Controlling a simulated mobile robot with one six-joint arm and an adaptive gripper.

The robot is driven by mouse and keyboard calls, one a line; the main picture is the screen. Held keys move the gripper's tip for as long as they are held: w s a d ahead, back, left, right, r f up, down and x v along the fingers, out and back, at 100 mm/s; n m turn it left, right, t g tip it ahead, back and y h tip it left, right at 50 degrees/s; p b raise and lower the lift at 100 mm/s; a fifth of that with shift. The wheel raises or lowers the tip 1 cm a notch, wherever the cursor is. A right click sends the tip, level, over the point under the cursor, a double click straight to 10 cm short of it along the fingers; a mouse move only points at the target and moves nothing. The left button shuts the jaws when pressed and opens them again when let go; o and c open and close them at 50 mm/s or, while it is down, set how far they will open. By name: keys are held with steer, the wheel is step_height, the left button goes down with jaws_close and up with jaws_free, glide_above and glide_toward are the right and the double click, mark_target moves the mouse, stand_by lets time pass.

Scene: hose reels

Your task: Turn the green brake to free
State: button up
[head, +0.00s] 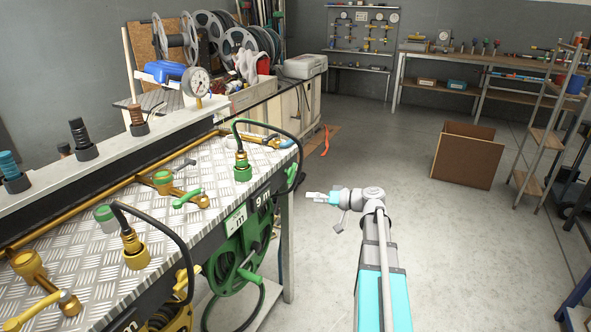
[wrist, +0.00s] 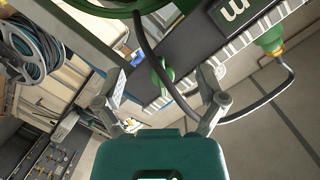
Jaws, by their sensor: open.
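A small green lever (head: 291,173), which looks like the green brake, sits on the bench's front side at its right end, beside the 9 m label. In the wrist view the green lever (wrist: 161,76) shows between my fingers, beyond their tips, with a black hose passing close by. Its exact setting is hard to read. My gripper (head: 312,197) is to the right of the bench end, pointing left toward it. In the wrist view my gripper (wrist: 160,82) has its two fingers spread apart with nothing held. The green hose reel (head: 238,262) hangs below the bench top.
The tread-plate bench top (head: 165,215) carries another green handle (head: 187,198), brass pipes and hose fittings. A black hose (head: 262,124) loops from a green fitting (head: 242,168) over the bench edge. A brown open box (head: 467,155) stands on the floor.

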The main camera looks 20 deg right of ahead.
mark_target(294, 175)
steer(key=d+r+t, duration=0.2)
steer(key=d+r, duration=0.2)
steer(key=d, duration=0.2)
steer(key=shift+s+d+t, duration=0.2)
steer(key=shift+s+t, duration=0.05)
steer(key=shift+t, duration=0.05)
steer(key=shift+w+a, duration=0.1)
steer(key=shift+x, duration=6.8)
steer(key=c, duration=1.1)
steer(key=shift+d, duration=0.25)
steer(key=shift+a, duration=0.1)
